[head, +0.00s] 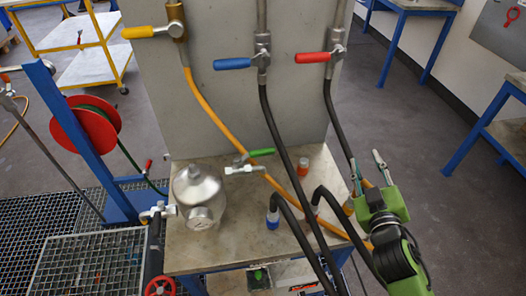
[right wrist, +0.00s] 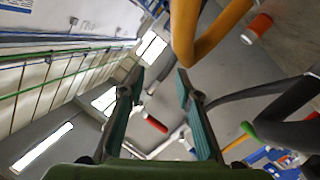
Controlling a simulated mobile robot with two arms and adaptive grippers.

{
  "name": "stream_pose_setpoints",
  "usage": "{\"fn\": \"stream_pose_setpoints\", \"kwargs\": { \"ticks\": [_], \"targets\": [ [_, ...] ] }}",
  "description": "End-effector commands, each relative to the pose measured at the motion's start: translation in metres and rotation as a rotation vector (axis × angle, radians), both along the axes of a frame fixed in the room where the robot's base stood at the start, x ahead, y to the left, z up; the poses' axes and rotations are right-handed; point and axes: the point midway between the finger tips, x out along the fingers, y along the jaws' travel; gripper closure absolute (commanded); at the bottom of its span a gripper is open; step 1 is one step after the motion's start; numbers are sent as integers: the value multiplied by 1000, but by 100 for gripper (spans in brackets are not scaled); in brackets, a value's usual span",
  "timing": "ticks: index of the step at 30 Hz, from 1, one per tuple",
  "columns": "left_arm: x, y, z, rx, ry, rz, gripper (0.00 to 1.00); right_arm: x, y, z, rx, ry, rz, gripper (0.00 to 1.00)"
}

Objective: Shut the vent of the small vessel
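The small metal vessel (head: 198,188), rounded and silvery, stands on the bench with a round gauge (head: 201,218) on its front. A valve (head: 245,169) with a green lever (head: 261,153) is to the right of the vessel; the lever slants up to the right. Another small fitting (head: 158,211) sits at the vessel's left side. I cannot tell which one is the vent. My right gripper (head: 367,163) is open and empty, at the bench's right edge, well to the right of the vessel. Its spread fingers also show in the right wrist view (right wrist: 161,75). My left gripper is not in view.
Yellow (head: 144,32), blue (head: 232,63) and red (head: 311,57) lever valves are on the upright panel. An orange hose (head: 215,118) and black hoses (head: 285,140) hang across the bench, between my right gripper and the vessel.

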Motion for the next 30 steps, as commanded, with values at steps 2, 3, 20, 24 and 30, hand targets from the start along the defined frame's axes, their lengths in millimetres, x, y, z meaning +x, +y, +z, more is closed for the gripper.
{"fn": "stream_pose_setpoints", "kwargs": {
  "ticks": [2, 3, 20, 24, 30],
  "targets": [
    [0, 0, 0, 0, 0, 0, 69, 19, 14, 33, -101, -138, 102, 69],
    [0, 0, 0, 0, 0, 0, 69, 25, 24, 47, -151, -198, 161, 69],
    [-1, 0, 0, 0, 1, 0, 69, 5, 140, 16, -770, -378, 1079, 69],
    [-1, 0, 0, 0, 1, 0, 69, -1, 140, 2, -806, -348, 1151, 69],
    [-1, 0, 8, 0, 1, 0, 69, 9, 157, 1, -806, -347, 1158, 69]
  ]
}}
